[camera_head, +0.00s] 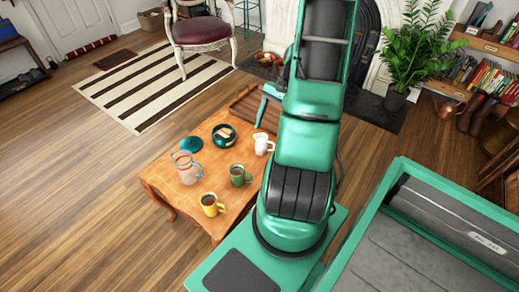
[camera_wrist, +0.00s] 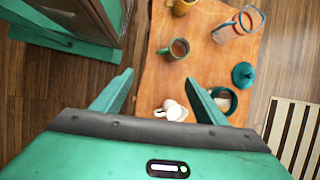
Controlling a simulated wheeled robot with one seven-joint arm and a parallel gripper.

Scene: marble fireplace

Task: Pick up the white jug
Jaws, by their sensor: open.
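The white jug (camera_head: 263,143) stands upright on the wooden table (camera_head: 160,178), near the edge beside my arm. In the wrist view the white jug (camera_wrist: 173,113) shows between my two fingers, low in the picture, partly hidden by the gripper body. My gripper (camera_wrist: 158,79) is open, with its teal fingers spread and nothing held between them. In the head view my gripper (camera_head: 264,108) hangs just behind the jug, partly hidden by my arm. I cannot tell its exact height above the table.
A green mug (camera_head: 238,175), yellow mug (camera_head: 211,205), glass pitcher (camera_head: 186,168), teal lid (camera_head: 191,144) and teal dish (camera_head: 224,136) with food share the table. A chair (camera_head: 203,32) and potted plant (camera_head: 412,55) stand farther back.

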